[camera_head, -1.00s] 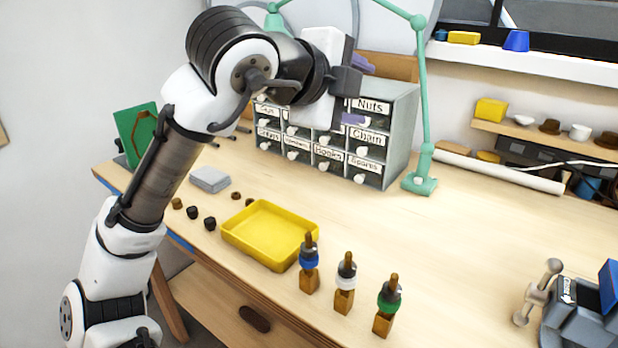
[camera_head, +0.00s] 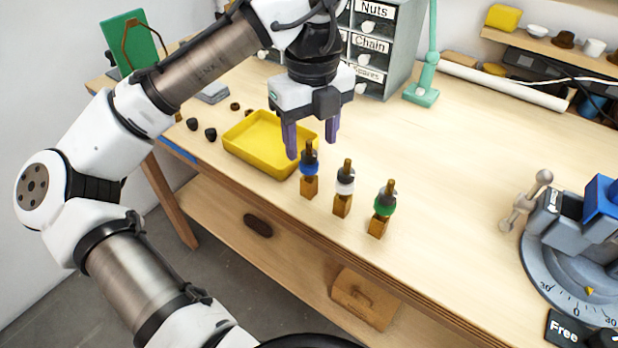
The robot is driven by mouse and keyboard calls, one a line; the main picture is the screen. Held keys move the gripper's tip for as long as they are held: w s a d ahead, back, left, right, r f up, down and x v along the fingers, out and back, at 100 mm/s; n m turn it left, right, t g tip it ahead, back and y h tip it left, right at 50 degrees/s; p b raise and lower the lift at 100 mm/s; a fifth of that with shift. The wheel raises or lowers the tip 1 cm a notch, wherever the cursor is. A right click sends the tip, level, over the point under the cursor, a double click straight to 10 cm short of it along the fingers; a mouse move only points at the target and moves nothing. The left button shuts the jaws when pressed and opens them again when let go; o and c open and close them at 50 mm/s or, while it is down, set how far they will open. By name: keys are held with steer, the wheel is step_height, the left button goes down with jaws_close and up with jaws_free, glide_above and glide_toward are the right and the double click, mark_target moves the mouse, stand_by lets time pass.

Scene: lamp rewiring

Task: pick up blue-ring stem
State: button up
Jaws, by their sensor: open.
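The blue-ring stem (camera_head: 309,169) stands upright in a small wooden block near the front edge of the workbench, leftmost of three stems. Its brass tip, dark collar and blue ring show. My gripper (camera_head: 311,148) points down with its two purple fingers apart, one on each side of the stem's top in the picture. The fingertips look level with the upper part of the stem. I cannot tell whether the stem is fully between the fingers or a little in front of them. Nothing is held.
A white-ring stem (camera_head: 344,186) and a green-ring stem (camera_head: 383,205) stand close by on the right. A yellow tray (camera_head: 233,152) is just left. Drawers (camera_head: 377,45) and a green lamp base (camera_head: 421,95) stand behind. A vise (camera_head: 570,217) is at far right. The bench between is clear.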

mark_target(309, 153)
steer(key=shift+a+f+p, duration=0.2)
steer(key=shift+f+p, duration=0.3)
steer(key=shift+f, duration=2.35)
jaws_close()
